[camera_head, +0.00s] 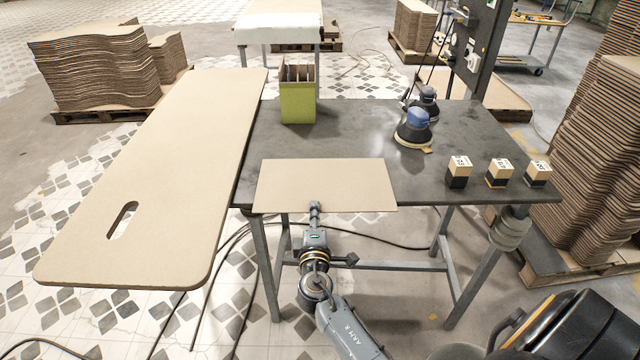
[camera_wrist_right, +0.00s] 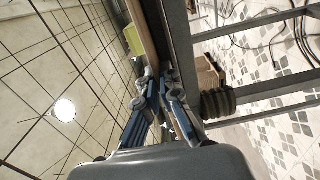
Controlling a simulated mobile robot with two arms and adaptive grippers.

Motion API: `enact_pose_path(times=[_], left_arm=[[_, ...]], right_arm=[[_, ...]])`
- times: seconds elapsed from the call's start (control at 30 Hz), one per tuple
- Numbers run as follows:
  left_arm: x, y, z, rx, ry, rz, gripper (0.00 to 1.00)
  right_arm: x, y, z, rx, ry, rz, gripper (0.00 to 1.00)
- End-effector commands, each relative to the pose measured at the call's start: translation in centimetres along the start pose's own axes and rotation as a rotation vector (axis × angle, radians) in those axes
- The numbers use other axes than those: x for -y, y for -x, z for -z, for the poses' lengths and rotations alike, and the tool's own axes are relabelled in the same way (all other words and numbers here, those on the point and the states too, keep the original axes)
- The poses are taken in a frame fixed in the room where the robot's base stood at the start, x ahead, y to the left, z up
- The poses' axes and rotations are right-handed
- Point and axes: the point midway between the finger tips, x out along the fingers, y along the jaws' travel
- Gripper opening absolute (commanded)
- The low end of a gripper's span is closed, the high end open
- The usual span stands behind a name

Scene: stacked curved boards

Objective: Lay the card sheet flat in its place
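The card sheet (camera_head: 325,183), a plain tan rectangle, lies over the front of the dark table (camera_head: 345,130), its near edge overhanging the table's front edge. I cannot tell whether it touches the tabletop. My right gripper (camera_head: 315,207) is at the sheet's near edge, left of its middle. In the right wrist view the fingers (camera_wrist_right: 158,82) close around the edge of the sheet, which shows as a thin brown strip (camera_wrist_right: 141,30) beside the table frame (camera_wrist_right: 177,45). My left gripper is not in view.
A large tan board with a slot (camera_head: 165,170) lies along the table's left side. A green box (camera_head: 298,95), sanders (camera_head: 414,130) and labelled blocks (camera_head: 498,172) stand on the table. Stacked curved boards (camera_head: 95,70) stand at the back left. The tabletop's middle is clear.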

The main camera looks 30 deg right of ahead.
Motion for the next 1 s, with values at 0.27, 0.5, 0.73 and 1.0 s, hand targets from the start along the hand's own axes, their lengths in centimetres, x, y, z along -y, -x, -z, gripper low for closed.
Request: enact_pose_path(times=[0.27, 0.5, 0.73, 1.0], left_arm=[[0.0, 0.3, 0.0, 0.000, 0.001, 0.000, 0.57], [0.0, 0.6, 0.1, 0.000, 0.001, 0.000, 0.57], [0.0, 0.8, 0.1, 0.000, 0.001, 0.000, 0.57], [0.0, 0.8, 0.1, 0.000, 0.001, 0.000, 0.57]], right_arm=[[-0.5, 0.0, 0.0, 0.000, 0.000, -0.001, 0.00], [-0.9, 0.0, 0.0, 0.000, 0.001, 0.000, 0.00], [-1.2, 0.0, 0.0, 0.000, 0.000, 0.000, 0.00], [-1.3, 0.0, 0.0, 0.000, 0.000, -0.001, 0.00]])
